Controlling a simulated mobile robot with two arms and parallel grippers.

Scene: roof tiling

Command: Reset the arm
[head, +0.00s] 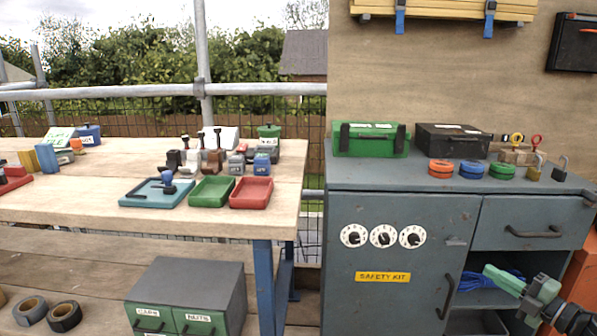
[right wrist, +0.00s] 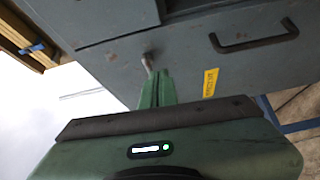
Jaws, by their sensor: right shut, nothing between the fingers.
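My right gripper (head: 492,272) is green and shows at the lower right of the head view, in front of the open lower shelf of the grey cabinet (head: 385,285). Its fingers are shut with nothing between them, and they point up and to the left. In the right wrist view my right gripper (right wrist: 158,75) is seen close up, with the cabinet (right wrist: 190,65) beyond its fingertips. My left gripper is not in the head view.
A drawer handle (head: 534,232) and a door handle (head: 448,297) stick out near my right gripper. Blue cord (head: 475,283) lies on the open shelf. A green case (head: 371,139), black case (head: 451,139) and tape rolls (head: 471,170) stand on top. A wooden workbench (head: 90,212) is at left.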

